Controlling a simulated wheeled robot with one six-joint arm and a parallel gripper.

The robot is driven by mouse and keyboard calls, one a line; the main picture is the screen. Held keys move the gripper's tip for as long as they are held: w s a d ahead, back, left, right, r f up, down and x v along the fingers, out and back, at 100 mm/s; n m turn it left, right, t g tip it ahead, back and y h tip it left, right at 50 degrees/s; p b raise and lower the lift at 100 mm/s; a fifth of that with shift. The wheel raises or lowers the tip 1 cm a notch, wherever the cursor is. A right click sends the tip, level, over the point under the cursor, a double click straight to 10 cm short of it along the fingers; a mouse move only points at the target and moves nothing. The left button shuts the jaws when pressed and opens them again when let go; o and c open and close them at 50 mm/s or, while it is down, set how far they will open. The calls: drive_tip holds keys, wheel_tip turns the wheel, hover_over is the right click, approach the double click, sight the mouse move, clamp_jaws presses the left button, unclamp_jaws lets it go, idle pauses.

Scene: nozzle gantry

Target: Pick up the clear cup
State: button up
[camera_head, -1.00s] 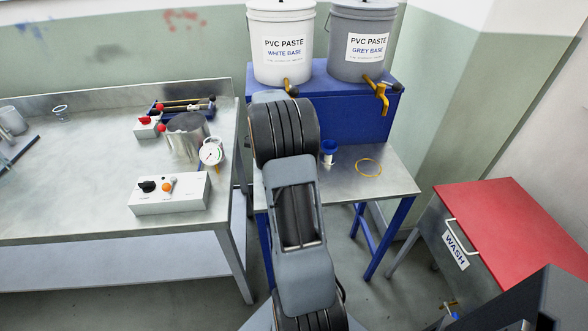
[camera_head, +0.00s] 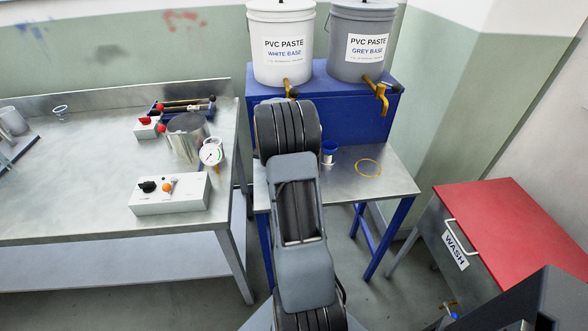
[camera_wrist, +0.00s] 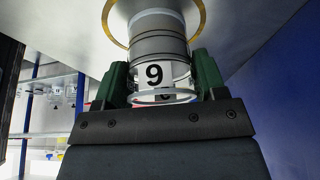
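In the wrist view a clear cup (camera_wrist: 177,76) with a black "9" and grey bands stands on the metal stand top (camera_wrist: 235,22), inside a yellow ring (camera_wrist: 110,38). My gripper (camera_wrist: 161,70) has one green finger on each side of the cup. Its open-looking rim lies between the fingers, towards the wrist. I see no clear gap between fingers and cup, but cannot tell whether they press on it.
White (camera_head: 281,45) and grey (camera_head: 361,42) paste buckets with yellow taps stand on a blue box (camera_head: 340,112). A metal bench (camera_head: 75,190) is left; a red-topped wash cabinet (camera_head: 515,222) is right.

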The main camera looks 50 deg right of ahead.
drive_tip(key=c, duration=0.7)
drive_tip(key=shift+r, duration=0.15)
